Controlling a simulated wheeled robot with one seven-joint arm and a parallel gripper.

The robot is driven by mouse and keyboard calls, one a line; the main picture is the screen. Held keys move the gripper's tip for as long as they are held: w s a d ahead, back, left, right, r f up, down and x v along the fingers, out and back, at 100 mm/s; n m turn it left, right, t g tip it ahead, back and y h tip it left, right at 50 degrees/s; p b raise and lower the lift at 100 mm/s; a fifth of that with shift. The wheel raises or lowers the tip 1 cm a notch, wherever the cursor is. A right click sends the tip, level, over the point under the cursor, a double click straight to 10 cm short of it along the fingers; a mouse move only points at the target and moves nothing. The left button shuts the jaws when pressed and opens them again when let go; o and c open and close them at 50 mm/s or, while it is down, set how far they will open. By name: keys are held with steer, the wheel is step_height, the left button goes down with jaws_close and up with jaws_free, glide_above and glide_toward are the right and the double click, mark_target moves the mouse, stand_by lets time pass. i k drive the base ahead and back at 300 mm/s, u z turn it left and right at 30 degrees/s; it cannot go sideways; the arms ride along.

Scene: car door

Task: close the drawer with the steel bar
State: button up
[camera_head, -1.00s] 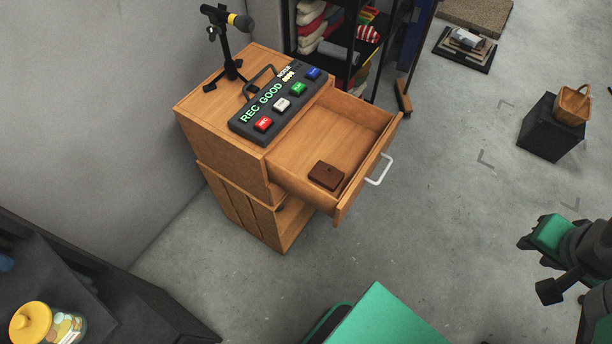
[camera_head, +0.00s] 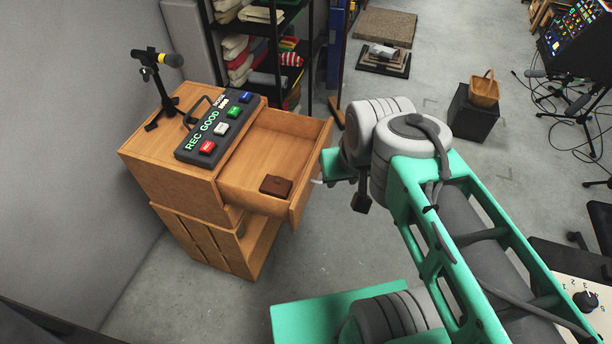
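The wooden drawer (camera_head: 293,203) is pulled well out of the upper part of the wooden cabinet (camera_head: 172,182). Its inside is in view, with a small brown box-like item (camera_head: 276,186) on its floor near the front. Only a small pale piece of the steel bar (camera_head: 317,181) shows at the drawer front; my arm's end hides the rest. My gripper (camera_head: 346,184) is at the drawer front, beside the bar. Its fingers are mostly hidden by my wrist, so I cannot tell whether it touches the bar or is open or shut.
A button panel (camera_head: 218,126) and a microphone on a stand (camera_head: 160,85) are on the cabinet top. A dark shelf (camera_head: 262,60) stands behind. A black block with a basket (camera_head: 472,112) is at the right back. Grey floor around is mostly clear.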

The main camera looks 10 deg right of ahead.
mark_target(286, 144)
steer(key=u, duration=0.55)
steer(key=i, duration=0.6)
steer(key=u, duration=0.2)
